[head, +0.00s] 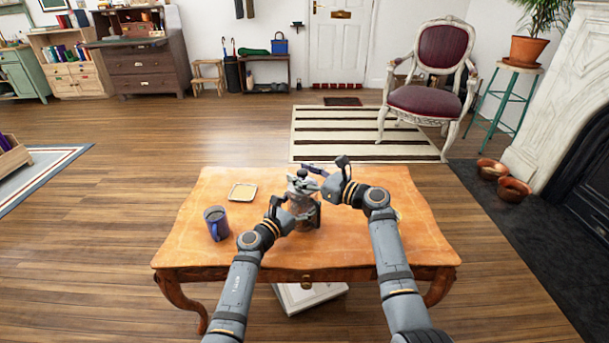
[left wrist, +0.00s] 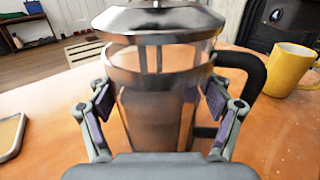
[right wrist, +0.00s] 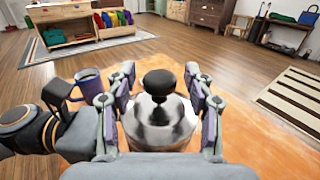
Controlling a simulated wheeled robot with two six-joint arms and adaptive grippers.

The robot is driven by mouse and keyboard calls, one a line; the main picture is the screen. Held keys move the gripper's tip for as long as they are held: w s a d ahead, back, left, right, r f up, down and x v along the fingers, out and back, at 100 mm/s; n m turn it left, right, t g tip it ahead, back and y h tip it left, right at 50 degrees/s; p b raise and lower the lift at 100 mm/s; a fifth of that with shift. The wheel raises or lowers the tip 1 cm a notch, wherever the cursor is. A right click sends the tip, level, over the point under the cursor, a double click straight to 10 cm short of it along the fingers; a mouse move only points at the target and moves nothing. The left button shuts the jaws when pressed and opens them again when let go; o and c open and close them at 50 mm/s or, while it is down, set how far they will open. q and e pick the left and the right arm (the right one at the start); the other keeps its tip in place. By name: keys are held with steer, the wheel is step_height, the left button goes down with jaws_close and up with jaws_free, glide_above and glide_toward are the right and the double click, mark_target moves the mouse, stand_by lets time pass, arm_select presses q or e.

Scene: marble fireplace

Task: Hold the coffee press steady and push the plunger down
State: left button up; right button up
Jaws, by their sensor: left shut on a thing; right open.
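The coffee press (head: 303,212) stands upright on the wooden table, with a glass body, metal bands and a black handle on the right in the left wrist view. My left gripper (left wrist: 160,100) is shut on its glass body (left wrist: 150,115), one finger on each side. The metal lid (left wrist: 160,20) is on top. In the right wrist view, the black plunger knob (right wrist: 158,82) shows above the domed lid (right wrist: 160,125). My right gripper (right wrist: 159,85) is open, its fingers on either side of the knob. How far the rod stands out is hidden.
A blue mug (head: 215,223) stands on the table (head: 200,255) at left. A small shallow tray (head: 243,191) lies behind it. A yellow mug (left wrist: 288,72) stands right of the press, mostly hidden in the head view. The table's front left is clear.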

arm_select(q)
steer(key=o, duration=1.8)
steer(key=shift+c, duration=0.2)
arm_select(e)
steer(key=v, duration=1.2)
arm_select(q)
steer(key=v, duration=1.2)
